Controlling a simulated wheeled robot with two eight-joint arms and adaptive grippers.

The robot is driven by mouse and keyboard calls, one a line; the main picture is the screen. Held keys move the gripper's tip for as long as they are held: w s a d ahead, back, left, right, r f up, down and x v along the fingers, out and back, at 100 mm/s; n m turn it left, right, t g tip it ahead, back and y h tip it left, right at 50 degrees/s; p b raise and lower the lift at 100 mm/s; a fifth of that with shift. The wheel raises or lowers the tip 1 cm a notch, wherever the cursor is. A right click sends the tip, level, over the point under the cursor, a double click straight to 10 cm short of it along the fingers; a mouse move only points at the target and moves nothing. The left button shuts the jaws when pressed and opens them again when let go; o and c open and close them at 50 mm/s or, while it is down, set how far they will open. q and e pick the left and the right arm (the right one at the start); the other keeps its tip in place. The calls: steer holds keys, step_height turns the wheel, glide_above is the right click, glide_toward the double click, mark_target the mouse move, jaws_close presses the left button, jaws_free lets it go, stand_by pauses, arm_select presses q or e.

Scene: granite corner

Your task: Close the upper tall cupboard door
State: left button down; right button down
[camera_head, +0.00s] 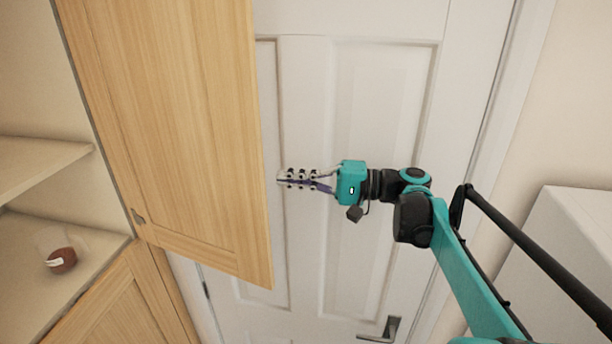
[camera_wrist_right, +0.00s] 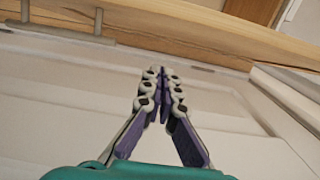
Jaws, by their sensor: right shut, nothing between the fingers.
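The upper tall cupboard door (camera_head: 185,130) is a light wood panel standing open at the left of the head view. Its free edge faces right, towards my right gripper (camera_head: 282,180). The gripper is shut and empty, its fingers pointing left just right of that edge in the picture. Whether it touches the door cannot be told from the head view. In the right wrist view the shut fingertips (camera_wrist_right: 163,72) point at a wood panel (camera_wrist_right: 180,40) across the top, with a gap seeming to remain. My left gripper is not in view.
Open shelves (camera_head: 40,165) show left of the door, with a small brown-filled jar (camera_head: 61,260) on one. A lower wood door (camera_head: 125,300) is below. A white panelled door (camera_head: 385,110) with a lever handle (camera_head: 385,330) stands behind my arm. A white box-like unit (camera_head: 575,245) is at right.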

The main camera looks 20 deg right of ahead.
mark_target(263, 186)
steer(key=a, duration=0.2)
steer(key=a+p, duration=0.1)
steer(key=a, duration=0.1)
steer(key=s+a, duration=0.1)
steer(key=a, duration=0.1)
steer(key=shift+r, duration=0.1)
steer(key=shift+w, duration=0.3)
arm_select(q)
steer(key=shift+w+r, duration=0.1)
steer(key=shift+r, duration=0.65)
arm_select(e)
steer(key=shift+s, duration=0.15)
